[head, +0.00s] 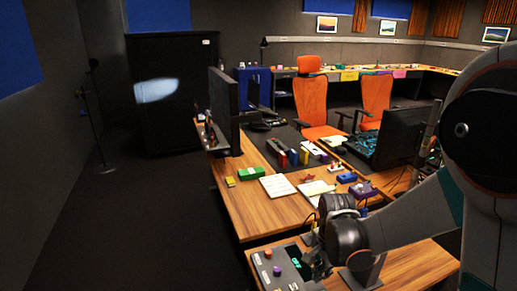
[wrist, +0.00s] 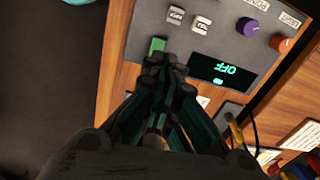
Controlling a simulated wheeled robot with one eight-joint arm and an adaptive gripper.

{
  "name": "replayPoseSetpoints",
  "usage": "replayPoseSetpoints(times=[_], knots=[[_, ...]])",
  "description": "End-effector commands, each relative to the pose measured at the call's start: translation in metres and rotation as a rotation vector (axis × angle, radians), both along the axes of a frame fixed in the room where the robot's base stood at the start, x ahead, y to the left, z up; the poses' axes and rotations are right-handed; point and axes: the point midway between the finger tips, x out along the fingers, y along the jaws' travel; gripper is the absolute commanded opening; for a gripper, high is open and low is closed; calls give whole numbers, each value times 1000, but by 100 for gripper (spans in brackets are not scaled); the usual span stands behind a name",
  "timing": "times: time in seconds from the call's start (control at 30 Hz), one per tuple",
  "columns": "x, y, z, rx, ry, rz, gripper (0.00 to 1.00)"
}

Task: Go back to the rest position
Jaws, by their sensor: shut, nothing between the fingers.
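The grey control panel (head: 279,279) lies on the front wooden desk, at the bottom of the head view. In the head view my gripper (head: 317,266) is at the panel's right side. My fingers hide part of the panel.
Behind, a wooden desk (head: 262,212) holds papers, a green box (head: 251,173), books and monitors. Orange chairs (head: 311,100) stand farther back. The floor at the left is open.

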Motion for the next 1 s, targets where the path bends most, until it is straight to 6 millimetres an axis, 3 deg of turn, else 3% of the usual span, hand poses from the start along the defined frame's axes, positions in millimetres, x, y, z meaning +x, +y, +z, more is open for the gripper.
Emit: replayPoseSetpoints(times=[0.2,0.5,0.7,1.0], knots=[[-18,0,57,-19,-100,201,0],[-52,0,120,-82,-239,488,0],[-79,0,150,-147,-326,674,0],[-121,0,180,-276,-442,942,0]])
